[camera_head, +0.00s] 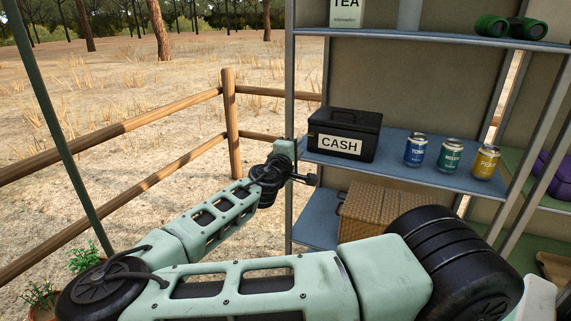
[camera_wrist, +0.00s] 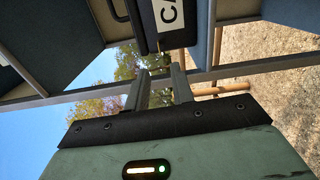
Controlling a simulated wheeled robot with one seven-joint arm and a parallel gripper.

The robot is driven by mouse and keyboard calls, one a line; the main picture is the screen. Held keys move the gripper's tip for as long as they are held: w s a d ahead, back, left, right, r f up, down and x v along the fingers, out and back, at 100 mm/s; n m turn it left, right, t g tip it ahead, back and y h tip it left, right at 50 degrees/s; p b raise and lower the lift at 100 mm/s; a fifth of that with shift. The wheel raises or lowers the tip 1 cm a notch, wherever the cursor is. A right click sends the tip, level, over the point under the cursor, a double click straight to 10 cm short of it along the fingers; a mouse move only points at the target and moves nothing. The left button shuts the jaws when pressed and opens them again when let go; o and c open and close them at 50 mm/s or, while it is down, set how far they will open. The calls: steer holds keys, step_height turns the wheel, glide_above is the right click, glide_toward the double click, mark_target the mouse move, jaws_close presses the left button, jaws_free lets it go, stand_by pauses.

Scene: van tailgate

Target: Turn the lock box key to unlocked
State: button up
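The black lock box (camera_head: 343,120) with a white CASH label stands on the blue middle shelf, at its left end. Its lid looks shut. In the wrist view, part of the dark box (camera_wrist: 158,38) shows at the top, sideways, with the start of its label. I cannot make out the key or its position in either view. My gripper (camera_wrist: 160,72) has its two grey fingers apart with nothing between them. In the head view, my gripper (camera_head: 303,178) is left of and below the box, by the front left shelf post, apart from the box.
The metal shelf post (camera_head: 289,85) stands close to my gripper. Several cans, such as the blue can (camera_head: 415,150), stand right of the box. A wicker basket (camera_head: 378,215) sits on the shelf below. Binoculars (camera_head: 510,27) and a TEA tin (camera_head: 347,12) are above.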

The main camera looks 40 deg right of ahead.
steer(key=v, duration=0.8)
steer(key=shift+a+b, duration=0.35)
steer(key=shift+s, duration=0.15)
